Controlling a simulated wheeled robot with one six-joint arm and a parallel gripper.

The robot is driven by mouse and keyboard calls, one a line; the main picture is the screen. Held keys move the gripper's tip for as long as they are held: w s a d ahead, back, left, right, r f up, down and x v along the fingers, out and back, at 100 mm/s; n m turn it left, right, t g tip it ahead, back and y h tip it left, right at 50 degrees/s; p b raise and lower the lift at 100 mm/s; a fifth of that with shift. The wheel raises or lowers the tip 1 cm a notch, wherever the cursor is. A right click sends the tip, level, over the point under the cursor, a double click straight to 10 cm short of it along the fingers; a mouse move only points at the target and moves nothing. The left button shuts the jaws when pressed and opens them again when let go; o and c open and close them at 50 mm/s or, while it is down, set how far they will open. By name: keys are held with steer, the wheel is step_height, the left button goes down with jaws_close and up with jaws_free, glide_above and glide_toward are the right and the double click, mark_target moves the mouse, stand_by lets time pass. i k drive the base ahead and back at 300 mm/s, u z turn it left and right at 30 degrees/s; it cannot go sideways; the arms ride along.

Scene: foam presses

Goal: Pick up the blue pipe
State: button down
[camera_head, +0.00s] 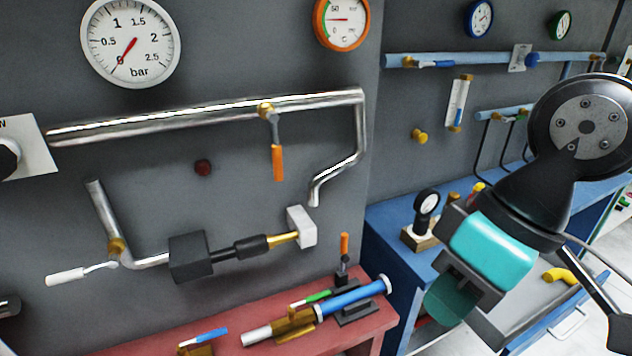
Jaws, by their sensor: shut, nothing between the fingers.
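The blue pipe (352,296) lies near the right end of a red bench, with a pale flange at its right end. Its left end meets a brass valve (292,322) with a green handle, and a white tip extends beyond that. A dark block sits under the pipe. My gripper (452,300), dark with a turquoise body, is at the right, apart from the pipe and to its right in the picture. It is shut and holds nothing. Its fingertips are only partly clear.
The red bench (240,330) also holds a blue-handled valve (203,341) and an upright orange-handled valve (344,255). Metal pipes (210,115) and gauges (130,42) are on the grey wall behind. A blue bench (385,235) with a small gauge (425,208) stands right, partly behind my arm.

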mark_target(382, 284)
steer(key=u, duration=0.5)
steer(key=k, duration=1.1)
steer(key=z, duration=0.7)
steer(key=i, duration=1.6)
steer(key=u, duration=0.45)
